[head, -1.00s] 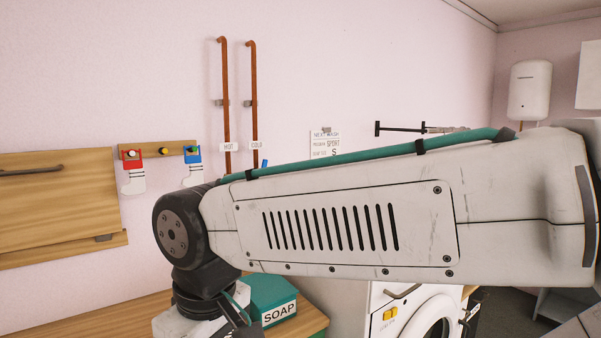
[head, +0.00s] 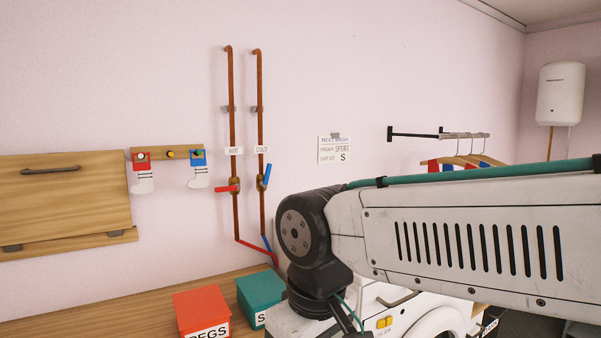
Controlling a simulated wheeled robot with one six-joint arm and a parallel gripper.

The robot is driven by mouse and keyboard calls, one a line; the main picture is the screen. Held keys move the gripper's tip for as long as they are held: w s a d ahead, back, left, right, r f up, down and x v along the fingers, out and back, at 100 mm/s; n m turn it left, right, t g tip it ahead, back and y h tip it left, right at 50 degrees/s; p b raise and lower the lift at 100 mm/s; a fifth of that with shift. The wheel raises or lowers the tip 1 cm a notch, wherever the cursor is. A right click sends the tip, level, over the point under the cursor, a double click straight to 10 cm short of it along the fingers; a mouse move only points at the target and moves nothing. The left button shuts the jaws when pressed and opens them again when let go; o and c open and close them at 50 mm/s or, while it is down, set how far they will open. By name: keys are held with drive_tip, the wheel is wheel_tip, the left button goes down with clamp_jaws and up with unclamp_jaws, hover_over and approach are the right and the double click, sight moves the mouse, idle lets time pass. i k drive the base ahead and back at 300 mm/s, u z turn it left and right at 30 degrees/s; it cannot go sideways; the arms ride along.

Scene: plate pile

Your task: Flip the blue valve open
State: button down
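The blue valve handle (head: 267,176) is on the right copper pipe (head: 260,110), under the COLD label (head: 262,149). The handle slants steeply up and to the right from the valve body, close to the pipe's line. The red valve handle (head: 227,189) is on the left copper pipe (head: 232,120), under the HOT label (head: 234,151), and lies roughly level, pointing left. My arm crosses the lower right, and its dark joint is to the right of and below the blue valve, apart from it in the picture. My gripper's fingertips do not show.
A wooden counter (head: 130,312) runs below, with a red pegs box (head: 202,308) and a green soap box (head: 258,291). A folded wooden board (head: 60,205) and a sock rack (head: 170,154) are at left. A hanger rail (head: 415,134) and washer (head: 440,325) are at right.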

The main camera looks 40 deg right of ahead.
sight(264, 183)
drive_tip(key=i, duration=0.9)
drive_tip(key=u, duration=0.05)
